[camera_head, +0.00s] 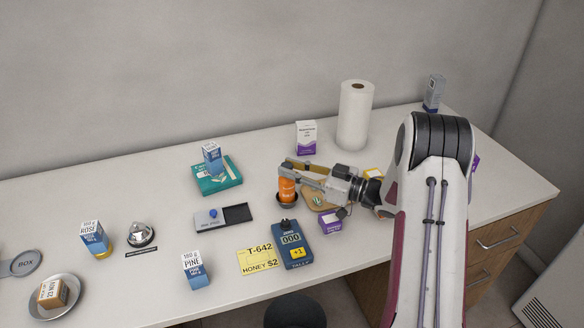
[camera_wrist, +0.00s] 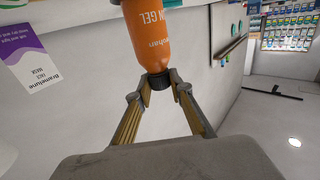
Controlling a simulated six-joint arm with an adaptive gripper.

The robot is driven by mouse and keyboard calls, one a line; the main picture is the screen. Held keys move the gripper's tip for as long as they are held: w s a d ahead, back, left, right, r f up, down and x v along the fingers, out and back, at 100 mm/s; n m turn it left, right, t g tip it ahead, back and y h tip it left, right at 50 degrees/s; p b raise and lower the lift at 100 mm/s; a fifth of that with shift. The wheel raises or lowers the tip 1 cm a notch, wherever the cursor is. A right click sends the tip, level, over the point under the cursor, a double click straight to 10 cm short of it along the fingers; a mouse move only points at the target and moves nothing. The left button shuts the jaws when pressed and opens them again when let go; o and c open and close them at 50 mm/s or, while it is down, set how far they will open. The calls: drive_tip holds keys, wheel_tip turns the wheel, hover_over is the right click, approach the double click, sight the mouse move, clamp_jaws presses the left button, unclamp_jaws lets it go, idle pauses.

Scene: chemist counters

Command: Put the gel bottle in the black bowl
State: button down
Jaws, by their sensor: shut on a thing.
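The orange gel bottle (camera_head: 287,189) stands roughly upright at the middle of the counter. In the wrist view its orange body (camera_wrist: 150,38) shows with upside-down lettering, and its base runs out of the top edge. My gripper (camera_wrist: 157,80) is shut on the bottle's dark cap end. In the head view my gripper (camera_head: 296,173) reaches in from the right and partly covers the bottle's top. The small black bowl (camera_head: 287,202) shows directly below the bottle. I cannot tell whether the bottle's base rests in it or hangs just above it.
A blue counter device (camera_head: 291,244) stands in front, and a black-and-grey scale (camera_head: 224,217) to the left. A white-purple carton (camera_head: 306,138) and paper roll (camera_head: 355,115) stand behind.

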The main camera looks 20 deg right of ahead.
drive_tip(key=shift+f, duration=0.3)
drive_tip(key=c, duration=1.8)
unclamp_jaws()
drive_tip(key=shift+f, duration=0.1)
drive_tip(key=shift+r, duration=0.55)
drive_tip(key=shift+s+d+r, duration=0.1)
drive_tip(key=shift+s+d, duration=0.1)
drive_tip(key=v, duration=1.1)
drive_tip(key=shift+s+d+r, duration=0.1)
drive_tip(key=shift+s+d, duration=0.05)
